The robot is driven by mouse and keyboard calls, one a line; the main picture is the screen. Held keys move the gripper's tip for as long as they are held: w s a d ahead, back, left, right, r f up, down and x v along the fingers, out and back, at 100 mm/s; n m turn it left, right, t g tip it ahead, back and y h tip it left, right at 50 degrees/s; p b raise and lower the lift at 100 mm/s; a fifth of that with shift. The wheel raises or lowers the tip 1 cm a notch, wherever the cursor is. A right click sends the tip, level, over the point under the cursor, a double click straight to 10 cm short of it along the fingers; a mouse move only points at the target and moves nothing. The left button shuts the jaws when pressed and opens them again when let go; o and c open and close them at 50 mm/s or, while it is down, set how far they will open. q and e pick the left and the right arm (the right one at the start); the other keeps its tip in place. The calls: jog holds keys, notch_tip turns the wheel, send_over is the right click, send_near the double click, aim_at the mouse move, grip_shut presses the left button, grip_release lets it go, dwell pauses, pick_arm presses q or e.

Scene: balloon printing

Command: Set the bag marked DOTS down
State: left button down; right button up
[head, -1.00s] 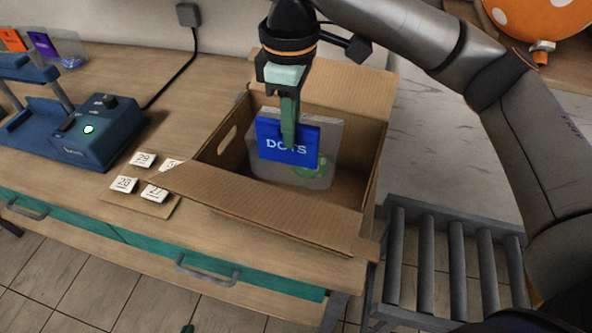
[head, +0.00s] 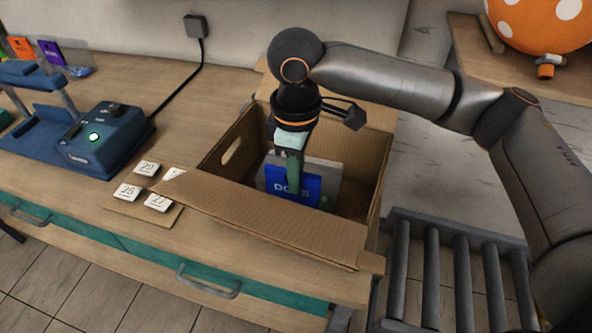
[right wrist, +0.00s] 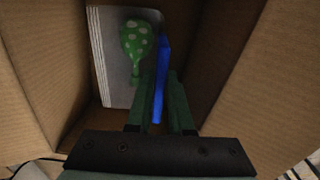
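The bag marked DOTS has a blue header card (head: 283,184) and a greyish pouch with a green, pale-dotted balloon. It is inside the open cardboard box (head: 275,222), upright and low, partly hidden by the front flap. My right gripper (head: 293,188) points down into the box, its fingers on either side of the card. In the right wrist view, the blue card (right wrist: 162,80) stands edge-on between the fingers of my right gripper (right wrist: 163,92), with the green balloon (right wrist: 138,42) beside it. Whether the bag touches the box floor is hidden. My left gripper is out of view.
Number tiles (head: 157,202) lie on a cardboard piece left of the box. A blue machine (head: 104,140) stands further left on the wooden table. A roller conveyor (head: 450,265) is right of the box. An orange dotted balloon (head: 540,22) is at the upper right.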

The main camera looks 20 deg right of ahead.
jog(key=o, duration=0.3)
jog(key=shift+o, duration=0.2)
jog(key=shift+r, duration=0.1)
notch_tip(320, 180, up, 12)
jog(key=p, duration=0.1)
dwell(0.4)
